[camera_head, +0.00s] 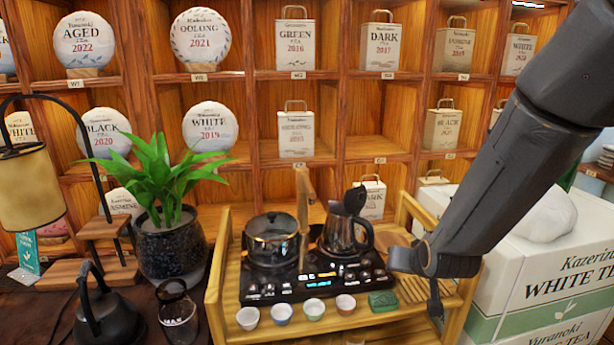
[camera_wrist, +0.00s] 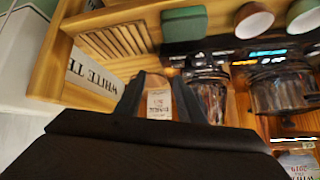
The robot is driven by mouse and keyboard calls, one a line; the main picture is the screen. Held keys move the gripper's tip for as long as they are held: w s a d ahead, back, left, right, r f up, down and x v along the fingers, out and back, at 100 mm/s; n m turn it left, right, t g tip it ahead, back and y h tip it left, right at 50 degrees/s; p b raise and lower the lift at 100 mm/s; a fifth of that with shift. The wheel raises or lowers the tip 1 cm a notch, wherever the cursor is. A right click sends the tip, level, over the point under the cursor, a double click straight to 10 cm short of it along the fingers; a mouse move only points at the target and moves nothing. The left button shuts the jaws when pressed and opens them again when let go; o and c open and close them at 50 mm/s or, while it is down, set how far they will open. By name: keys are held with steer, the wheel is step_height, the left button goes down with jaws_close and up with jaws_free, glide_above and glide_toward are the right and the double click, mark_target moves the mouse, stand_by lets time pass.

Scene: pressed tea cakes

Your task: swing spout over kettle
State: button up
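A lidded glass pot (camera_head: 271,242) stands on the left plate. A glass kettle (camera_head: 342,236) with a black handle and lid stands on the right plate. Both vessels also show in the wrist view, the kettle (camera_wrist: 207,88) nearer the fingers and the pot (camera_wrist: 285,88) farther right. My gripper (camera_head: 420,285) is right of the stove, apart from the spout. In the wrist view my gripper (camera_wrist: 158,88) has spread fingers with nothing between them.
Several small cups (camera_head: 282,312) and a green block (camera_head: 382,300) line the front of the wooden tea table (camera_head: 222,290). White tea boxes (camera_head: 540,270) stand at the right. A plant (camera_head: 165,190) and a black kettle (camera_head: 105,310) are at the left. Shelves stand behind.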

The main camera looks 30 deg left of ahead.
mark_target(313, 198)
steer(key=a+y, duration=0.1)
steer(key=a, duration=0.4)
steer(key=s+a+r+n+t+y+p, duration=0.1)
steer(key=a, duration=0.3)
steer(key=a+r+y+p, duration=0.1)
steer(key=a, duration=0.4)
steer(key=shift+s+a+t, duration=0.15)
steer(key=shift+a+t, duration=0.15)
steer(key=a+r+t+y+p, duration=0.1)
steer(key=a+r, duration=0.2)
steer(key=a+r+t+y+p, duration=0.1)
steer(key=a+r+t+p, duration=0.1)
steer(key=a+r, duration=0.1)
steer(key=a+r+t+y+p, duration=0.1)
steer(key=a+r+y, duration=0.1)
steer(key=r, duration=0.3)
steer(key=shift+a+r+n+p, duration=0.15)
steer(key=shift+a+n, duration=0.05)
steer(key=shift+a, duration=0.25)
steer(key=shift+a+r+n+p, duration=0.1)
steer(key=shift+a+n+p, duration=0.1)
steer(key=shift+a, duration=0.2)
steer(key=shift+p+x, duration=1.25)
steer(key=shift+x, duration=2.65)
steer(key=shift+r, duration=0.15)
steer(key=shift+c, duration=0.3)
jaws_close()
steer(key=shift+d, duration=0.1)
